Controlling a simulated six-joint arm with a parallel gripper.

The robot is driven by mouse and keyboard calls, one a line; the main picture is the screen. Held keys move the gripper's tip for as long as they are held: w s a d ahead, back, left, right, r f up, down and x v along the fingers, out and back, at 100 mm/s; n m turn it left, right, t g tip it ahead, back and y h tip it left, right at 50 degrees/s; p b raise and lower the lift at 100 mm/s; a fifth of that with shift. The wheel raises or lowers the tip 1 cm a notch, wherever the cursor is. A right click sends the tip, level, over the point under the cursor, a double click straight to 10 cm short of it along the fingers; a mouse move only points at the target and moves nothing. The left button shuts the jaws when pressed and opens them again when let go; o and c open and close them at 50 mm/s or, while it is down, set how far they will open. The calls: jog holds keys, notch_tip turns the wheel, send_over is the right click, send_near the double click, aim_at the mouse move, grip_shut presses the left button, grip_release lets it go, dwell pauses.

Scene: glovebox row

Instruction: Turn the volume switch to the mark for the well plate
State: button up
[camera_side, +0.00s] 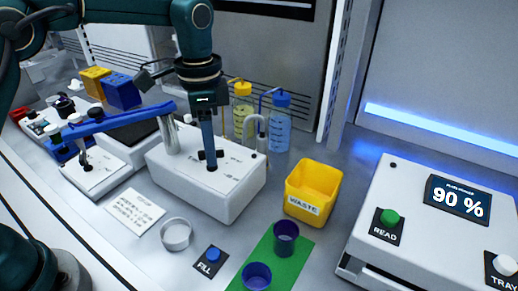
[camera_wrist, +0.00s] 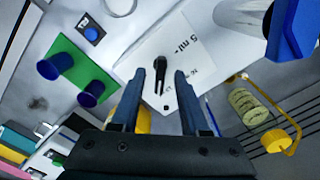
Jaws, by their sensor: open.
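The volume switch (camera_wrist: 148,68) is a small black lever on the white top plate of the dispenser box (camera_side: 205,205). In the wrist view it sits just ahead of and between my two fingers, slightly nearer the left one. A "5 ml" mark shows to its right; the other marks are partly hidden or too small to read. I cannot tell which mark the switch points at. My gripper (camera_side: 208,152) is open and empty, pointing down close over the switch in the side view. A printed note card (camera_side: 135,208) lies left of the box; its text is unreadable.
A yellow waste bin (camera_side: 313,192) stands right of the box. Blue cups (camera_side: 286,238) stand on a green mat (camera_side: 266,262). Bottles (camera_side: 279,122) stand behind; a blue-armed device (camera_side: 112,124) is left.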

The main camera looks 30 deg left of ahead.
grip_shut()
jog(key=shift+n, duration=0.3)
jog(key=n, duration=0.3)
jog(key=shift+n, duration=0.3)
jog(key=shift+w+r+n, duration=0.1)
jog(key=shift+n, duration=2.2)
grip_release()
